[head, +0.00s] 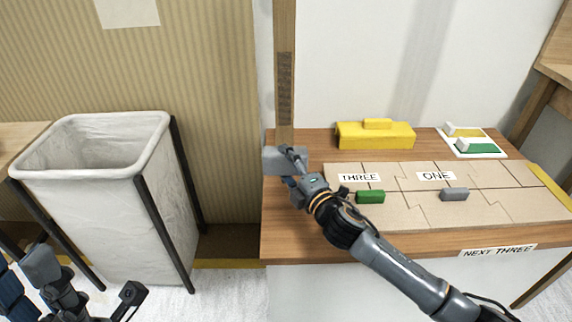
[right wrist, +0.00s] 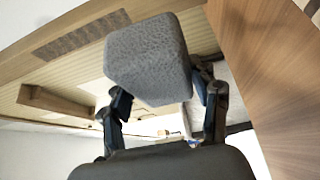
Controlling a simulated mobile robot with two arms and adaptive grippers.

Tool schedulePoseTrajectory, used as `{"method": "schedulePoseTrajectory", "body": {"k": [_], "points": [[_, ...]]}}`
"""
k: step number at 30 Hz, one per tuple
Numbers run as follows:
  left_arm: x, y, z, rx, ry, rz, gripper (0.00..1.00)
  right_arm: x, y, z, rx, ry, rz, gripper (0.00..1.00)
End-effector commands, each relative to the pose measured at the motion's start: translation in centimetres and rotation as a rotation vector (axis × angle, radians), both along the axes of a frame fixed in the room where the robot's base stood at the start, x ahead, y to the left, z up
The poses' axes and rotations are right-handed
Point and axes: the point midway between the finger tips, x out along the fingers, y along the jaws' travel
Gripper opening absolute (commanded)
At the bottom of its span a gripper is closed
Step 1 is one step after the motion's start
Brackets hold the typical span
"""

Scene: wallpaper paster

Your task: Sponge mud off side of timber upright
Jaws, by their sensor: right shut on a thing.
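The timber upright (head: 284,35) rises at the left back edge of the wooden table, with a dark brown mud patch (head: 285,88) on its face. The right wrist view also shows this mud patch (right wrist: 82,36), running along the timber. My right gripper (head: 292,160) is shut on a grey sponge (head: 275,161), just in front of the upright's foot and below the mud. The sponge (right wrist: 148,58) sits between the fingers in the right wrist view; whether it touches the timber is unclear. My left gripper (head: 75,298) is low at the left, partly cut off.
On the table (head: 295,232) lie a cardboard puzzle-like sheet (head: 500,205), a green block (head: 370,197) and a grey block (head: 454,194). A yellow box (head: 375,136) and a white card with small blocks (head: 474,154) stand behind. A white bin (head: 100,220) is at left.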

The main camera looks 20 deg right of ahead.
Motion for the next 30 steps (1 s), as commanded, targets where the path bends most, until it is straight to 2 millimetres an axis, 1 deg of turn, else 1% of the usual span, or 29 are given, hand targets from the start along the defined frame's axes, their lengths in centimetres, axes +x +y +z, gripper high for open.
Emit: {"method": "schedulePoseTrajectory", "body": {"k": [1, 3, 4, 12, 18, 23, 30], "points": [[0.0, 0.0, 0.5, 0.0, 0.0, 0.0, 0.4, -0.1, -0.1, 0.2, -0.006, 0.002, 0.0, 0.29], [0.0, 0.0, 1.0, 0.0, 0.001, 0.0, 0.4, 0.0, -0.2, 0.3, -0.018, 0.002, 0.0, 0.29], [0.0, 0.0, 0.7, 0.0, 0.001, 0.0, 0.4, 0.4, -0.2, 0.1, -0.016, 0.0, 0.0, 0.29], [0.0, 0.0, 0.9, 0.001, 0.002, 0.0, 0.4, 3.6, -1.2, 0.1, -0.016, 0.0, -0.001, 0.29], [0.0, 0.0, 0.9, 0.001, 0.002, 0.0, 0.4, 5.3, -1.6, 0.1, -0.015, 0.001, 0.0, 0.29], [0.1, 0.0, 0.9, 0.001, 0.002, 0.0, 0.4, 6.0, -1.8, 0.0, -0.015, 0.0, 0.001, 0.29], [0.1, 0.0, 0.9, 0.001, 0.003, 0.0, 0.4, 6.2, -1.8, 0.0, -0.014, 0.002, 0.001, 0.29]]}}
